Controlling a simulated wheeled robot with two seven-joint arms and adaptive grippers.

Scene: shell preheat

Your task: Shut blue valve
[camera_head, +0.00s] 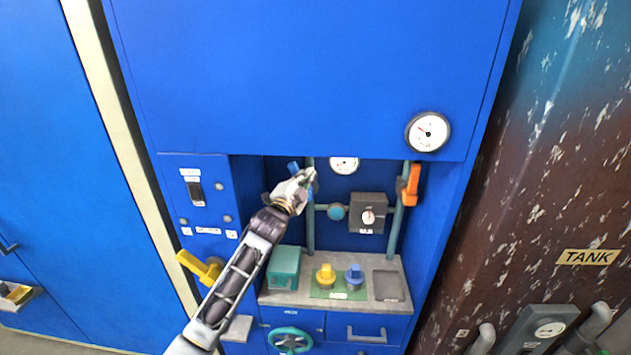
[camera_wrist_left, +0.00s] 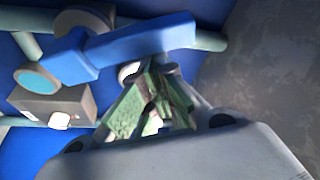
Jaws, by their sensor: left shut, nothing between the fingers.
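The blue valve shows in the head view as a small blue handle (camera_head: 293,167) on the left vertical pipe, partly hidden by my gripper. In the left wrist view the blue handle (camera_wrist_left: 135,44) is a long lever lying just beyond the fingertips, roughly along the pipe behind it. My left gripper (camera_head: 309,180) is shut and empty, close beside the handle. Its green-padded fingers show in the left wrist view (camera_wrist_left: 152,85). I cannot tell whether the fingertips touch the lever. My right gripper is not in view.
An orange handle (camera_head: 410,184) is on the right pipe. A grey box with a dial (camera_head: 368,213) sits between the pipes. Yellow (camera_head: 325,277) and blue (camera_head: 354,279) knobs stand on the shelf below. A yellow handle (camera_head: 199,267) juts out at the left.

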